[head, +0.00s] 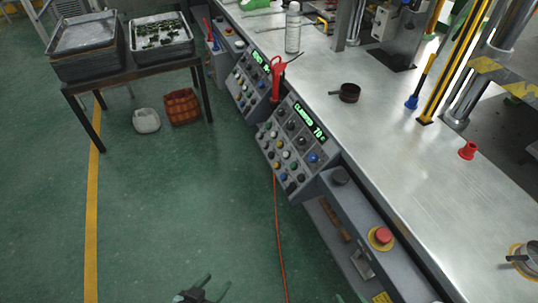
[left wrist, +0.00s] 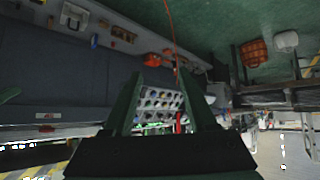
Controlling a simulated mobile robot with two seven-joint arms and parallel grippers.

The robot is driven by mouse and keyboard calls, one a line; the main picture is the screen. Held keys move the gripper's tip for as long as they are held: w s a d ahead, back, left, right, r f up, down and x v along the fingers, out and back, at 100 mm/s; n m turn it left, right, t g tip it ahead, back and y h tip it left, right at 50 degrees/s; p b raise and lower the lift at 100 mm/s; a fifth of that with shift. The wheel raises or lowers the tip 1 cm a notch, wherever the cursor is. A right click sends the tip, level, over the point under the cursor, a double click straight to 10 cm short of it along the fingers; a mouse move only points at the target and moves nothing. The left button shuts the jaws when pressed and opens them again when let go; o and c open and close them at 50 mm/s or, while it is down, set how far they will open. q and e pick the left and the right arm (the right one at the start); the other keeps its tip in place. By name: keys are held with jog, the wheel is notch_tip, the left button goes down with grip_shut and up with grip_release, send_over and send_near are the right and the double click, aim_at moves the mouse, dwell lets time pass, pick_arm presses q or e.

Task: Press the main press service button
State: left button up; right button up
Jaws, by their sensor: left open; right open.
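The near control panel (head: 295,147) slopes on the front of the press bench, with a green-lit display and rows of coloured buttons and knobs. A second, similar panel (head: 250,82) stands further back. I cannot read which button is the main press service button. My left gripper (head: 205,288) is open and empty at the bottom edge of the head view, apart from the panel. In the left wrist view, a button panel (left wrist: 158,104) shows upside down between its open fingers (left wrist: 165,82). Only small green tips of my right gripper (head: 350,298) show at the bottom edge.
A red emergency stop button (head: 383,235) sits on the bench's front. The metal benchtop (head: 400,150) carries a small dark pan (head: 349,92) and a spray can (head: 293,28). A cart with trays (head: 90,48) and a basket (head: 182,106) stand left. The green floor before the panel is clear.

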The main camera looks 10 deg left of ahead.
pick_arm(q)
grip_shut()
dwell(1.1)
